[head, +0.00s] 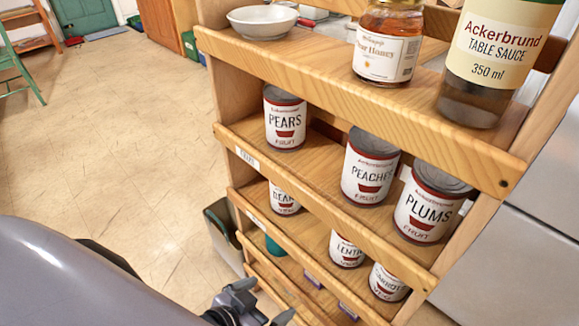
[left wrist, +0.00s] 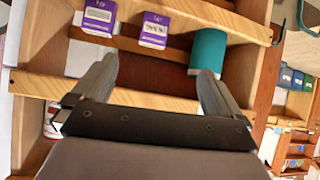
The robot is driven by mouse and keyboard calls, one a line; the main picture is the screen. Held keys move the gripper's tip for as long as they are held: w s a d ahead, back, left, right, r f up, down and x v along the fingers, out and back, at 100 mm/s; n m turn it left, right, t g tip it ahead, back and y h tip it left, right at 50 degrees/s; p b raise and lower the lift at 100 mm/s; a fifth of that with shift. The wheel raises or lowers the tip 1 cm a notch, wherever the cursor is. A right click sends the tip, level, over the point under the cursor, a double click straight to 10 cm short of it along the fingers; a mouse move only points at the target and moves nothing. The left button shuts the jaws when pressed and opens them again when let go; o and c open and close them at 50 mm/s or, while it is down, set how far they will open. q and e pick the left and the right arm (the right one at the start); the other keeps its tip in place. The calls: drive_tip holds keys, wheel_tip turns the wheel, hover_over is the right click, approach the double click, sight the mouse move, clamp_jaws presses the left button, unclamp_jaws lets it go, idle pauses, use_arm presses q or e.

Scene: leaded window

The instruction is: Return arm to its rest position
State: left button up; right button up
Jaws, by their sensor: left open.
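My left gripper (head: 262,300) is at the bottom of the head view, low in front of the wooden shelf rack (head: 345,85). In the left wrist view its two fingers (left wrist: 155,85) are spread apart with nothing between them. They point at a lower shelf with purple-and-white boxes (left wrist: 155,29) and a teal cylinder (left wrist: 207,50). The right fingertip appears close to the teal cylinder; I cannot tell whether it touches. My right gripper is not in view.
The shelves hold cans of pears (head: 285,120), peaches (head: 370,168) and plums (head: 430,205). A white bowl (head: 262,21), honey jar (head: 388,45) and sauce bottle (head: 494,60) stand on top. A grey bin (head: 222,228) stands beside the rack.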

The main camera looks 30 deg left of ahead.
use_arm(q)
wheel_tip(320, 180, up, 15)
drive_tip(key=s+a+p, duration=0.1)
drive_tip(key=a+p, duration=0.1)
drive_tip(key=p, duration=1.6)
drive_tip(key=shift+a+r+y, duration=0.15)
drive_tip(key=shift+y, duration=0.25)
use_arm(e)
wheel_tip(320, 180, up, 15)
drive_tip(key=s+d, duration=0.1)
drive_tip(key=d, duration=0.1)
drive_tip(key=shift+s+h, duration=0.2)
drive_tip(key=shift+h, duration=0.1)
use_arm(q)
drive_tip(key=shift+s, duration=0.1)
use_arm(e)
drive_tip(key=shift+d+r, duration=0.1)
